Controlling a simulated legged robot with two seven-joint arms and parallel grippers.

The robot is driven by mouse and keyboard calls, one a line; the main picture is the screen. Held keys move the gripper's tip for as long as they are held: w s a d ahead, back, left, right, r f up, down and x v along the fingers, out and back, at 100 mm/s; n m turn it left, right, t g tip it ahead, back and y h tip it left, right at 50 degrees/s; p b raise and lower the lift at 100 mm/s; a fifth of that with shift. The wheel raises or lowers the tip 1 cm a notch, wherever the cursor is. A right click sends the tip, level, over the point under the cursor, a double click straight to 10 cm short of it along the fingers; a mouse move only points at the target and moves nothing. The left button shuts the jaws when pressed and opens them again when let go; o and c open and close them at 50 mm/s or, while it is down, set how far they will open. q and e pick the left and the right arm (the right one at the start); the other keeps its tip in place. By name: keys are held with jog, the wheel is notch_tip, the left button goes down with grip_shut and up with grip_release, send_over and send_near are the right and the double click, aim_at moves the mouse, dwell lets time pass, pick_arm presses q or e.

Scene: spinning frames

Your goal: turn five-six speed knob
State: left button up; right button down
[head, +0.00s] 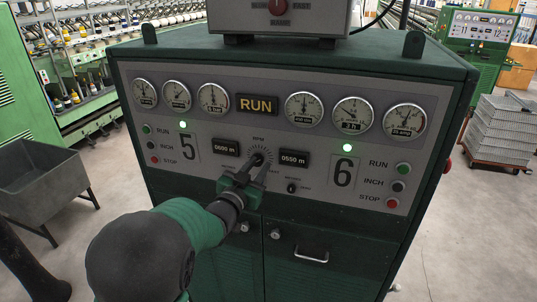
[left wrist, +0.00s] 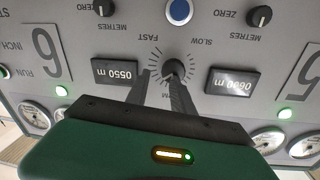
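The five-six speed knob (head: 258,158) is a small black knob with a ring of dial marks, in the middle of the grey panel between the 5 and 6 sides. In the left wrist view the knob (left wrist: 173,69) shows upside down, between the FAST and SLOW labels. My left gripper (head: 249,170) is right in front of it. In the left wrist view its fingers (left wrist: 160,77) stand apart, with the knob at the tip of the right-hand finger. I cannot tell whether they touch. My right gripper is in neither view.
The green cabinet (head: 300,62) carries gauges, a RUN sign (head: 258,104) and green lamps. Displays (head: 225,148) (head: 294,159) flank the knob, and a smaller black knob (head: 291,187) sits below right. A grey bin (head: 38,182) stands left, stacked crates (head: 503,128) right.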

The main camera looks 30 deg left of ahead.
pick_arm(q)
jog(key=shift+s+a+y, duration=0.15)
jog(key=shift+a+y, duration=0.15)
jog(key=shift+a, duration=0.8)
jog(key=shift+w+d, duration=0.2)
jog(key=shift+d, duration=0.2)
jog(key=c, duration=1)
jog(key=shift+a, duration=0.1)
grip_shut()
jog(key=shift+f, duration=0.1)
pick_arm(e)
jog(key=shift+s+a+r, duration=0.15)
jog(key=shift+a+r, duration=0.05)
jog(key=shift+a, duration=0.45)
pick_arm(q)
jog(key=shift+s+a, duration=0.1)
jog(key=shift+a, duration=0.05)
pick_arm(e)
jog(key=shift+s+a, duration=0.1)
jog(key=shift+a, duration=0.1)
pick_arm(q)
jog(key=shift+c, duration=0.9)
grip_release()
jog(key=shift+f, duration=0.1)
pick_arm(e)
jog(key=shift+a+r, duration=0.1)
